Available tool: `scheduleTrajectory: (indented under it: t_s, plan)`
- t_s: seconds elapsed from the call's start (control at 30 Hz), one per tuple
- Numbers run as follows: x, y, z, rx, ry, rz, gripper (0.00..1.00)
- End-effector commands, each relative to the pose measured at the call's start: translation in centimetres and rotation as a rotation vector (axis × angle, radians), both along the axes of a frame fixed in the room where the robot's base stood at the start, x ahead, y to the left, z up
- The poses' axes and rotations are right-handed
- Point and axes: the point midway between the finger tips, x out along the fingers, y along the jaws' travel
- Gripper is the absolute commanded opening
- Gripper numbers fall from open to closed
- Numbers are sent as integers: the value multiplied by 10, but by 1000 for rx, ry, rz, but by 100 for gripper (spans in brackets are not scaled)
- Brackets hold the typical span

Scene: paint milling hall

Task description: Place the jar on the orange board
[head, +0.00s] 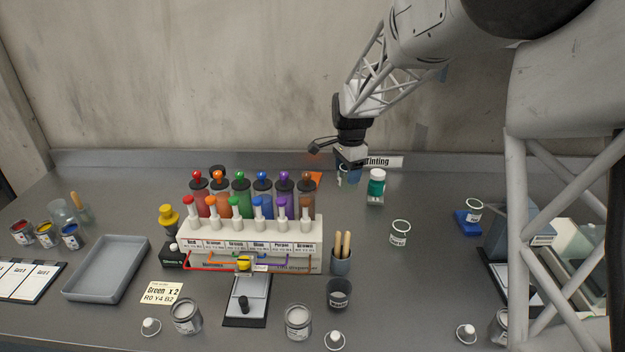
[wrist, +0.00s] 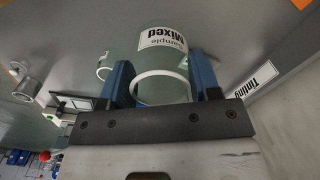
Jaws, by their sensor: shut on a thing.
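The jar (wrist: 165,62) is greenish glass with a pale rim and a white label reading "Sample Mixed". In the wrist view it sits between the two blue fingers of my gripper (wrist: 162,85), which is shut on it. In the head view my gripper (head: 349,174) is near the back of the bench, and a small part of the jar (head: 341,178) shows beside the fingers. I cannot tell whether the jar touches the surface below.
A "Tinting" sign (head: 383,162) stands behind my gripper. The rack of colour bottles (head: 250,245) stands in front and left. An empty-looking jar (head: 399,233) stands front right, with open bench around it.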

Motion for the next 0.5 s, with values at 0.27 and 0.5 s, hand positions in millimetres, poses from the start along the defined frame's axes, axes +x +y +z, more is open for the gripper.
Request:
scheduleTrajectory:
  t_s: [0.27, 0.5]
  plan:
    - [42, 48, -11, 0, 1, -28, 34]
    - [61, 73, -21, 0, 1, -45, 34]
